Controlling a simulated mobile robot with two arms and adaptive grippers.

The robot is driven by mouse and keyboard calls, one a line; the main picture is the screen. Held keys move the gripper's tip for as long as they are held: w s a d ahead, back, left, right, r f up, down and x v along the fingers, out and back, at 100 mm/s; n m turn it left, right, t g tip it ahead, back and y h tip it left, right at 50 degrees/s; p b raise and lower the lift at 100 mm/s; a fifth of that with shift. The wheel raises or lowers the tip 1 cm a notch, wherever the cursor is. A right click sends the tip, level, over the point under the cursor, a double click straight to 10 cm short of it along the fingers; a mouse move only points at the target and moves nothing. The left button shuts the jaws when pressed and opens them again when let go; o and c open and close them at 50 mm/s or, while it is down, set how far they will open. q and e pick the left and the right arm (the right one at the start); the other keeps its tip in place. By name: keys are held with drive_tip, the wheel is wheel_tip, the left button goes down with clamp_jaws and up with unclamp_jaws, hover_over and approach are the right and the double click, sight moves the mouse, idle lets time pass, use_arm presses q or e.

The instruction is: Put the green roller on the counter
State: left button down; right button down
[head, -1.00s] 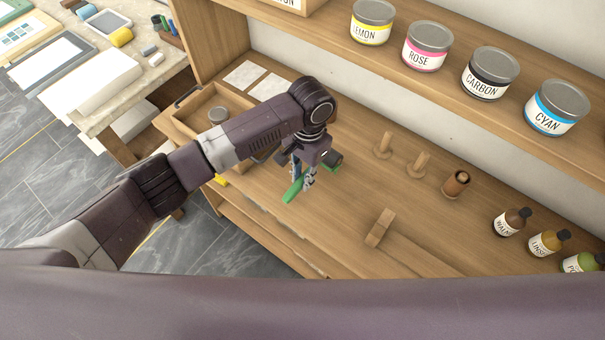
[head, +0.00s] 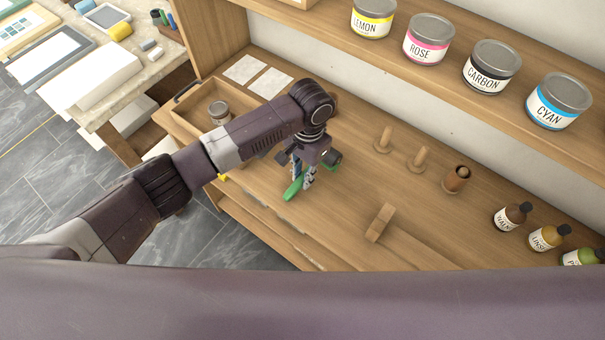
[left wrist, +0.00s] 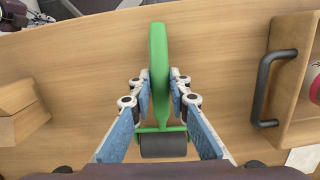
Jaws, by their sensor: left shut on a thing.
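The green roller has a long green handle (left wrist: 159,65), a green frame and a dark cylinder (left wrist: 163,144). My left gripper (head: 302,178) is shut on it at the handle's lower part, with a finger on each side in the left wrist view. In the head view the green handle end (head: 292,190) points down and left, over the wooden counter (head: 340,225). I cannot tell whether the roller touches the counter. My right gripper is not in view.
Ink cans (head: 490,68) line the shelf. Counter around the gripper is clear.

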use_arm(q)
drive_tip(key=shift+f, duration=0.1)
drive_tip(key=c, duration=1.8)
unclamp_jaws()
drive_tip(key=shift+o, duration=0.3)
wheel_tip(320, 180, up, 12)
drive_tip(key=shift+w+d, duration=0.35)
drive_tip(key=shift+w, duration=0.05)
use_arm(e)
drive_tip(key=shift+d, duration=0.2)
